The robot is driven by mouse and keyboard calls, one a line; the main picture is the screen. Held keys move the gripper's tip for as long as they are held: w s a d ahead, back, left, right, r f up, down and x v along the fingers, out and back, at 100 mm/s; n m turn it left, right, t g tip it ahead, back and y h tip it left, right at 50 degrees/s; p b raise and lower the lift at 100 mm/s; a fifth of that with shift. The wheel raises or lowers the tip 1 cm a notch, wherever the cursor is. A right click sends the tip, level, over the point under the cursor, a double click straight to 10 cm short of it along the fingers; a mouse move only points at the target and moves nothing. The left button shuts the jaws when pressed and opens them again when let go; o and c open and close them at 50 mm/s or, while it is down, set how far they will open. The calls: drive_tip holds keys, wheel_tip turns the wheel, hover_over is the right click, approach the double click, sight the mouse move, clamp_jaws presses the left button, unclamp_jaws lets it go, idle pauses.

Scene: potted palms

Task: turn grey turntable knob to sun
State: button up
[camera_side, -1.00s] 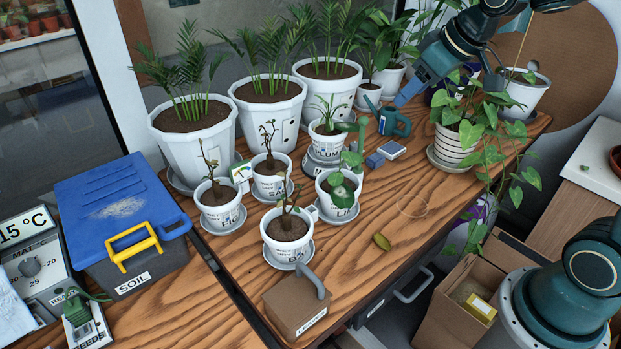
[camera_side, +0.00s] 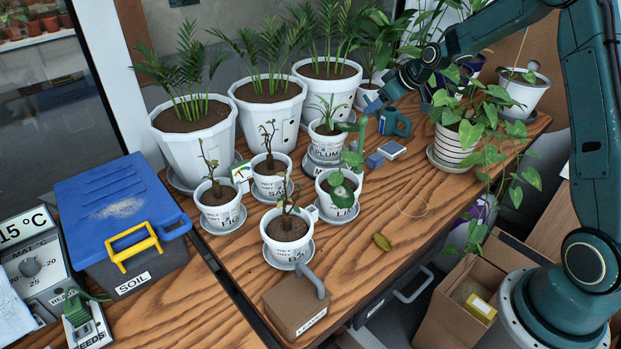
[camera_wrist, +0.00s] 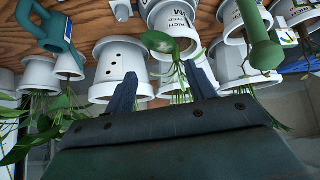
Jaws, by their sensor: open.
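The PLUM pot (camera_side: 328,139) is white with a small palm and stands on a round white base (camera_side: 322,158) with a dark-lettered label. I take this base for the turntable; no sun mark is readable. A small blue-grey block (camera_side: 375,160) sits to its right, beside a white-topped block; I cannot tell whether it is the knob. My gripper (camera_side: 370,109) is open and empty, behind and right of the PLUM pot, above the table. In the wrist view my two fingers (camera_wrist: 161,88) are spread apart, with the PLUM pot (camera_wrist: 172,18) beyond them, upside down.
A teal watering can (camera_side: 394,123) stands close to the right of my gripper. Large white palm pots (camera_side: 268,118) line the back. Several small labelled pots (camera_side: 287,240) fill the front left. A trailing plant in a ribbed pot (camera_side: 450,151) stands right.

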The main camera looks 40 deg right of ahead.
drive_tip(key=t, duration=0.1)
approach(355, 144)
drive_tip(key=v, duration=0.5)
drive_tip(key=shift+s+a+f, duration=0.1)
drive_tip(key=shift+s+f, duration=0.05)
drive_tip(key=shift+f, duration=0.05)
drive_tip(key=shift+x, duration=6.9)
drive_tip(key=shift+r, duration=0.1)
drive_tip(key=c, duration=1)
